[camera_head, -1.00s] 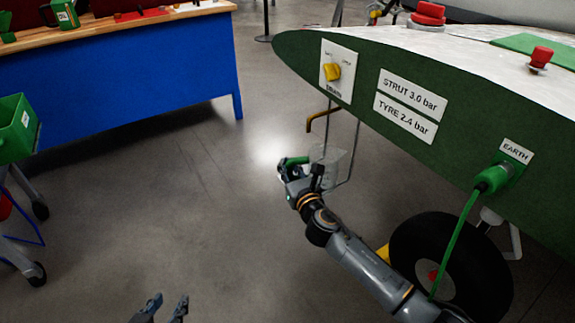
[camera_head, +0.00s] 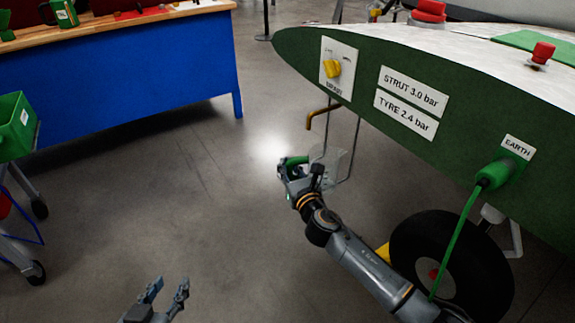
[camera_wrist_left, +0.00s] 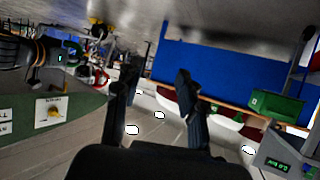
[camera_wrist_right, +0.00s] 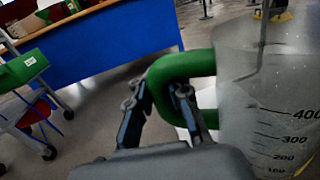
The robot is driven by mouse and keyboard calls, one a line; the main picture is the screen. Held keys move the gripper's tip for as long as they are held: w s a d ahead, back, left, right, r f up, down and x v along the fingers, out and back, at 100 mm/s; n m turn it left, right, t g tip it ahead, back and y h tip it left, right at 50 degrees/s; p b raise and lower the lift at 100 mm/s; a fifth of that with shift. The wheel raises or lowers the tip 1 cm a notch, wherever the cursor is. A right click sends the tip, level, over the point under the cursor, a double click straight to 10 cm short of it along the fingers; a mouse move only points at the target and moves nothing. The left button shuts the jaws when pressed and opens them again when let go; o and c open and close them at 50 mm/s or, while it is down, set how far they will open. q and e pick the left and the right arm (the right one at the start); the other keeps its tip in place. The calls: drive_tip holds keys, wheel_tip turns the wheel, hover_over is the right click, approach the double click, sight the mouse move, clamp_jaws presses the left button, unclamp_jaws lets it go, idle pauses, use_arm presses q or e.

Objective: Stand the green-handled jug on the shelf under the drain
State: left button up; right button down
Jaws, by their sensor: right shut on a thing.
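The clear measuring jug (camera_head: 330,163) with a green handle (camera_head: 295,160) is under the wing, below and close to the brass drain pipe (camera_head: 318,117). My right gripper (camera_head: 290,170) is shut on the handle. In the right wrist view the jug (camera_wrist_right: 262,110) looks about upright with its scale marks showing, and its handle (camera_wrist_right: 188,66) sits in the fingers (camera_wrist_right: 160,92). The thin hanging frame of the shelf (camera_head: 352,150) shows around the jug. I cannot tell whether the jug's base touches the shelf. My left gripper (camera_head: 168,290) is open and empty, low over the floor.
The green wing panel (camera_head: 300,62) with a yellow valve knob (camera_head: 333,69) overhangs the drain. A wheel (camera_head: 450,265) and a green earth cable (camera_head: 458,235) are at the right. A blue bench (camera_head: 120,80) and a trolley with a green bin (camera_head: 14,128) stand left. The middle floor is clear.

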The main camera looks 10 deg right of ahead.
use_arm(q)
drive_tip(key=shift+w+d+r, duration=0.15)
drive_tip(key=shift+w+r, duration=0.05)
drive_tip(key=shift+r, duration=0.15)
use_arm(e)
drive_tip(key=shift+f, duration=0.15)
drive_tip(key=c, duration=1)
unclamp_jaws()
use_arm(q)
drive_tip(key=shift+w+r+t, duration=0.25)
drive_tip(key=shift+r+t, duration=0.1)
drive_tip(key=shift+t, duration=0.05)
drive_tip(key=shift+s+f, duration=0.1)
